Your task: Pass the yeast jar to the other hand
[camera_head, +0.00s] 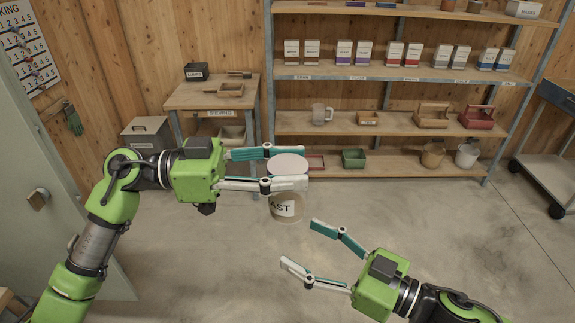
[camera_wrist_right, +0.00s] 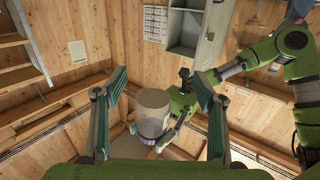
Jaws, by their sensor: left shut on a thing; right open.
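The yeast jar (camera_head: 287,207) is a clear jar with a pale pinkish lid and a white label whose visible letters read "AST". My left gripper (camera_head: 287,168) is shut on it near the top, and the jar hangs upright in the air. My right gripper (camera_head: 297,242) is open and empty, below and to the right of the jar in the head view. The right fingers appear apart from the jar.
A metal shelf unit (camera_head: 395,122) with boxes, a mug and bins stands along the back wall. A small wooden table (camera_head: 211,95) stands at the back left. A grey cart (camera_head: 545,170) is at the right. The concrete floor between is clear.

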